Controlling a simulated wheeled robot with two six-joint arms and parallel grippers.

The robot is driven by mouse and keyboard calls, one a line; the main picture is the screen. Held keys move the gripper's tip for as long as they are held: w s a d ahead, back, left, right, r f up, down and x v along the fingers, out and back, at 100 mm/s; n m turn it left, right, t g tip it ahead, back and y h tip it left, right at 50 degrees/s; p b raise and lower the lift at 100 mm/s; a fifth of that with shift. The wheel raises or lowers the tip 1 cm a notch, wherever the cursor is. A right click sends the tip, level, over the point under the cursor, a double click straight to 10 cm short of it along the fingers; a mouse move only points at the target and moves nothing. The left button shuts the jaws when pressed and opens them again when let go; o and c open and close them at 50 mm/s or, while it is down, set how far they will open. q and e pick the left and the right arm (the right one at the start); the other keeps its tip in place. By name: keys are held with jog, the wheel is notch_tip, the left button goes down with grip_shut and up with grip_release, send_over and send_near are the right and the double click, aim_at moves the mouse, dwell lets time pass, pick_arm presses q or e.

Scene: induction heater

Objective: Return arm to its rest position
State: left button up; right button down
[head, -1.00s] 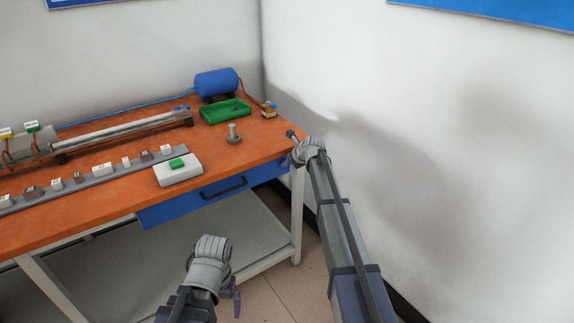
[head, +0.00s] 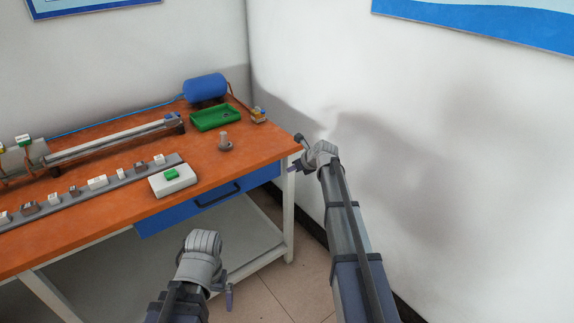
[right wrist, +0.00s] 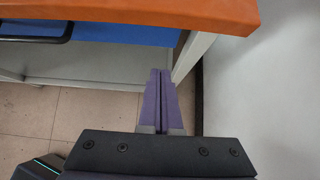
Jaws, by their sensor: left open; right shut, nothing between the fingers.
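My right arm reaches up from the lower right in the head view. Its gripper (head: 291,166) is at the table's front right corner, partly hidden by the wrist. In the right wrist view the right gripper (right wrist: 162,74) has its two purple fingers together with nothing between them. They point toward the table edge and leg, with floor below. My left arm is folded at the bottom centre of the head view, in front of the table. A purple finger of the left gripper (head: 228,297) shows beside the wrist. The left gripper is open; most of it is hidden.
A white wall (head: 450,170) stands close right of my right arm. Floor is clear in front.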

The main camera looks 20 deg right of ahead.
jog(key=shift+s+d+r, duration=0.1)
jog(key=shift+s+r, duration=0.35)
jog(key=s+a+f+n+g, duration=0.2)
jog(key=s+a+n+g, duration=0.1)
jog(key=s+a+n, duration=0.6)
jog(key=s+a+f+n+g, duration=0.2)
jog(key=s+a+f+n, duration=0.1)
jog(key=s+a+n, duration=0.55)
jog(key=s+a+f+n+g+h, duration=0.1)
jog(key=s+a+n+g+h, duration=0.1)
jog(key=s+n, duration=0.8)
jog(key=s+a+n+g+h, duration=0.2)
jog(key=s+a+n, duration=0.1)
jog(key=s+n, duration=0.75)
notch_tip(320, 180, up, 13)
jog(key=m+p, duration=0.2)
jog(key=p, duration=1.1)
jog(key=shift+s+d+p, duration=0.15)
jog(key=shift+p, duration=0.25)
